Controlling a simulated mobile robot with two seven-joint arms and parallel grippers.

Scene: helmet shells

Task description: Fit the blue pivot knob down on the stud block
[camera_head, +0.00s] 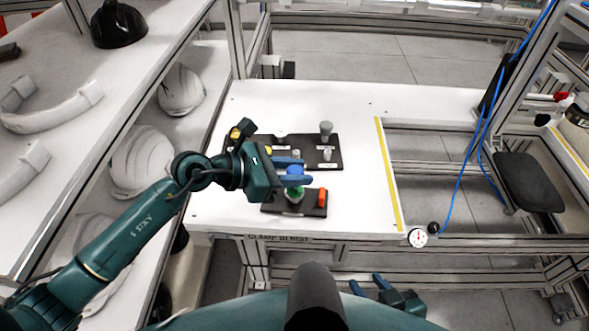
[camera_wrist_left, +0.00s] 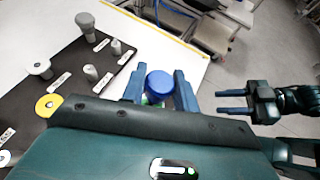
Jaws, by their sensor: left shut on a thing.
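The blue pivot knob (camera_head: 295,170) is between the fingers of my left gripper (camera_head: 293,175), which is shut on it. In the left wrist view the knob (camera_wrist_left: 160,84) shows as a round blue cap between the two blue fingers (camera_wrist_left: 159,90). Just below it is a green piece (camera_head: 295,192) on a small dark base (camera_head: 312,208), probably the stud block; I cannot tell whether knob and green piece touch. My right gripper (camera_head: 369,285) is open and empty off the table's front edge; it also shows in the left wrist view (camera_wrist_left: 233,103).
An orange block (camera_head: 322,197) stands right of the green piece. Behind is a black tray (camera_head: 335,145) with several grey pegs and labels. The white table (camera_head: 355,200) is clear to the right, up to a yellow strip (camera_head: 388,175). Shelves with helmet shells (camera_head: 181,92) stand left.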

